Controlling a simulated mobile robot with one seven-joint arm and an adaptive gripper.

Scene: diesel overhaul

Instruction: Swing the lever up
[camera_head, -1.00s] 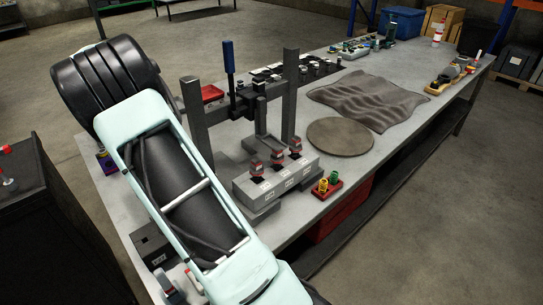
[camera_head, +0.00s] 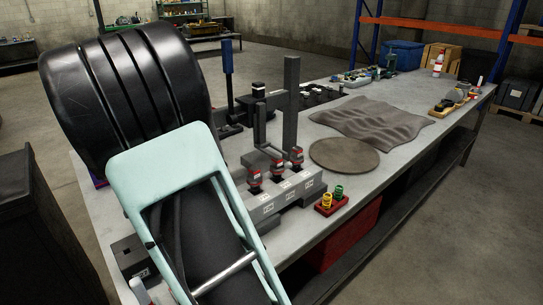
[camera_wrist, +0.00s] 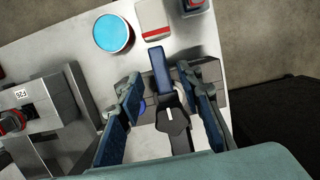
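In the wrist view, a lever with a blue handle (camera_wrist: 159,68) and a dark pivot end lies between the two blue-padded fingers of my gripper (camera_wrist: 157,85). The fingers stand apart, one on each side of the lever, with gaps visible beside the handle. I cannot tell whether either finger touches it. A grey block sits under and beside the right finger. In the head view my arm hides my gripper and this spot on the bench.
A blue-topped tin (camera_wrist: 113,33) and a white-and-red box (camera_wrist: 154,18) lie beyond the fingertips. A dark cabinet (camera_head: 40,230) stands left of the bench.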

